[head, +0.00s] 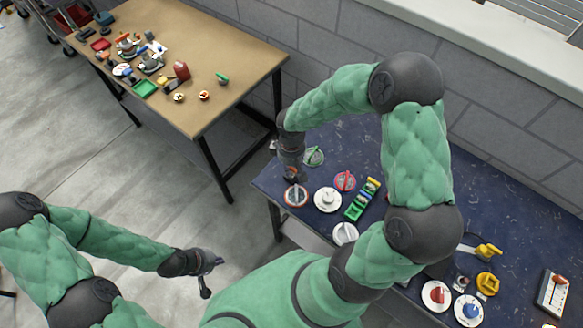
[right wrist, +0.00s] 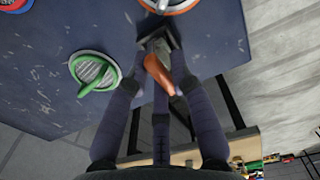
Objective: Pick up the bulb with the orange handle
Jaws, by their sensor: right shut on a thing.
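My right gripper (head: 291,174) is over the far left corner of the dark blue table. In the right wrist view its fingers (right wrist: 160,62) are shut on the thing with the orange handle (right wrist: 159,74). A dark grey part shows at the far end of the handle. The fingers hide part of it, and I cannot make out a bulb shape. In the head view it is mostly hidden by the gripper. My left gripper (head: 208,277) is open and empty, over the floor left of the table.
Near my right gripper are a green-rimmed disc (head: 314,156), also in the right wrist view (right wrist: 95,71), an orange-rimmed disc (head: 295,195), a red disc (head: 344,181), a white disc (head: 327,199) and a green tray (head: 355,211). A brown table (head: 222,48) with several items stands behind left.

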